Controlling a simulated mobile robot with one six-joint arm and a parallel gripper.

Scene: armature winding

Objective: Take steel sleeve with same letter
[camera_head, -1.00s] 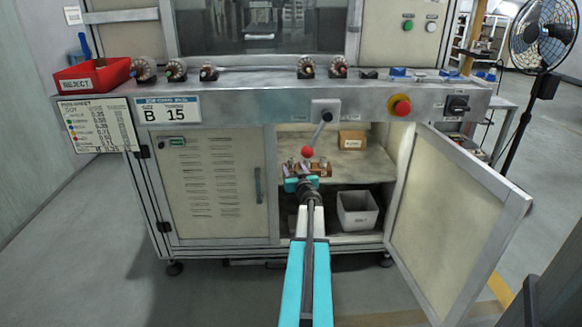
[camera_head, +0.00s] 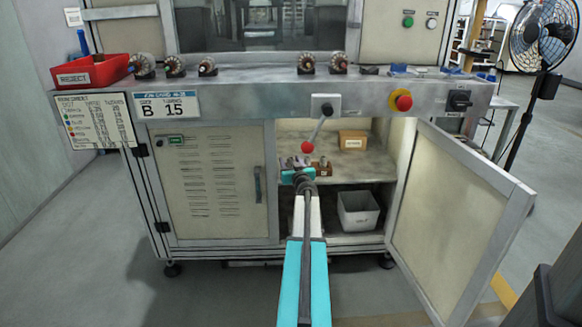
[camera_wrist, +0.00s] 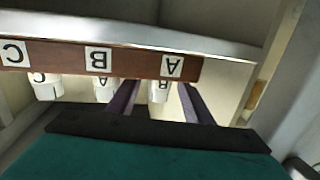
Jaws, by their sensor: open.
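A sign (camera_head: 166,106) on the machine front reads B and 15. A brown rack (camera_wrist: 135,60) in the open cabinet carries labels C, B and A, upside down in the wrist view; it also shows in the head view (camera_head: 322,168). Three pale steel sleeves hang at it: one under C (camera_wrist: 46,88), one under B (camera_wrist: 104,90) and one under A (camera_wrist: 158,91). The sleeve under A appears to bear an inverted B; the middle sleeve's letter is unclear. My gripper (camera_wrist: 158,100) is open, its fingers on either side of the sleeve under A. Contact cannot be told.
The cabinet door (camera_head: 455,220) stands open at right. A cardboard box (camera_head: 352,140) is on the shelf, and a grey bin (camera_head: 358,211) stands below. A red reject bin (camera_head: 90,72) is on the bench.

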